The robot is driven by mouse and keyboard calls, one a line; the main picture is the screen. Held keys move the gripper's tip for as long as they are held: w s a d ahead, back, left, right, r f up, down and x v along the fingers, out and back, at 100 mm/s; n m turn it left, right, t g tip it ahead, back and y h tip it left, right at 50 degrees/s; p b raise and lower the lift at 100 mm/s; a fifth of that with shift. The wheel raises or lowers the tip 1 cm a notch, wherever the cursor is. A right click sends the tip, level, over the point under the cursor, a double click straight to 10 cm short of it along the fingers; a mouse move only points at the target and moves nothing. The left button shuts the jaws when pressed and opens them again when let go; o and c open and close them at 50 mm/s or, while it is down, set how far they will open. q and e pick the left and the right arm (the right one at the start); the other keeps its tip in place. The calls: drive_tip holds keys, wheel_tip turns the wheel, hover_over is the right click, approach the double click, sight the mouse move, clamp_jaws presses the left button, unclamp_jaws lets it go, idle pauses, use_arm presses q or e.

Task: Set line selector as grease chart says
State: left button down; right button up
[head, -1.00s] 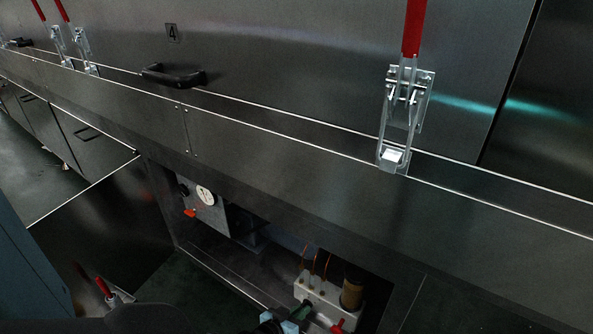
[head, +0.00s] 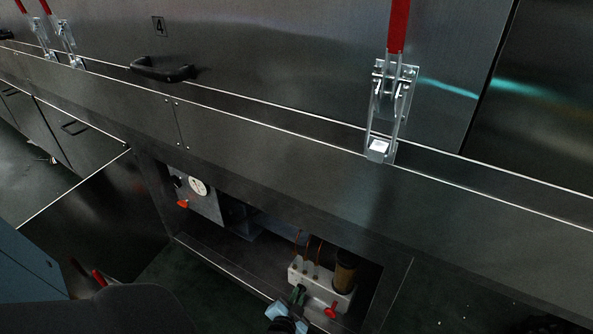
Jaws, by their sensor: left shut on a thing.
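A white block (head: 309,276) with several copper-coloured lines and an amber cylinder (head: 345,270) sits in the open low bay under the machine. Which handle is the line selector I cannot tell. No grease chart can be made out. My right gripper is not in view.
Left in the bay is a panel with a round white gauge (head: 198,187) and an orange-red handle (head: 183,204). An opened cover panel (head: 85,205) stands left of the bay. Above are a steel ledge, a black handle (head: 162,69) and red-handled toggle clamps (head: 385,110).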

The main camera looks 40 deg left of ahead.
use_arm(q)
drive_tip(key=shift+w+d+m+y+b, duration=0.15)
drive_tip(key=shift+m+y+b, duration=0.2)
drive_tip(key=shift+m, duration=0.55)
drive_tip(key=c, duration=1.5)
unclamp_jaws()
